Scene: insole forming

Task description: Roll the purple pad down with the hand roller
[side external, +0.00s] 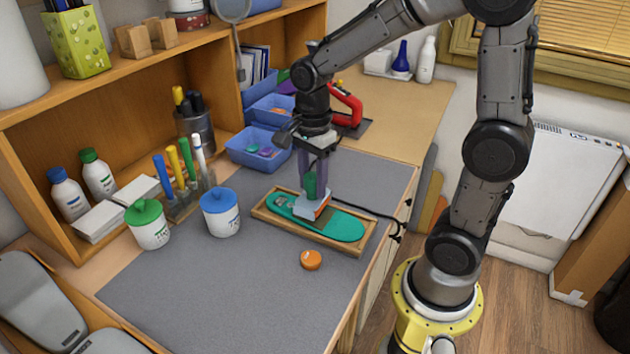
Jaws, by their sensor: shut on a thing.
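My gripper (312,186) points straight down over the wooden tray (273,230). A small brownish patch shows beside the tool on the insole. No purple pad can be made out on the insole; the tool and my gripper hide part of it.
An orange round object (311,260) lies on the grey mat (225,290) in front of the tray. A blue-lidded jar (220,212) and a green-lidded jar (148,225) stand left. Blue bins (250,160) and a red tool (350,103) are behind. The front mat is mostly clear.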

